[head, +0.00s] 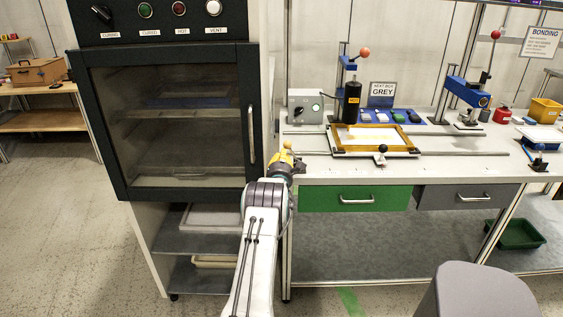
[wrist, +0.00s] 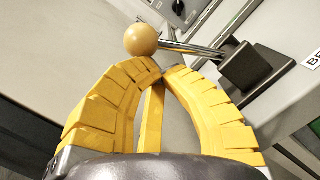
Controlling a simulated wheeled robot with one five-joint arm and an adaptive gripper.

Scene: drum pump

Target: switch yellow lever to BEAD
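The yellow lever's round knob (wrist: 141,40) sits at the end of a metal rod in the wrist view. The rod runs right to a dark block (wrist: 245,72) on a grey face. In the head view the knob (head: 288,144) shows small at the bench's left end, just above my gripper (head: 293,163). In the wrist view the yellow fingers of my gripper (wrist: 162,72) come together at their tips, just below the knob and rod. Nothing shows between the tips. Whether they touch the lever cannot be told.
A white label (wrist: 313,60) is cut off at the wrist view's right edge; its first letter looks like B. A dark oven cabinet (head: 165,120) stands left of the bench. A yellow frame (head: 375,151) and a grey control box (head: 306,106) are on the bench, above a green drawer (head: 325,199).

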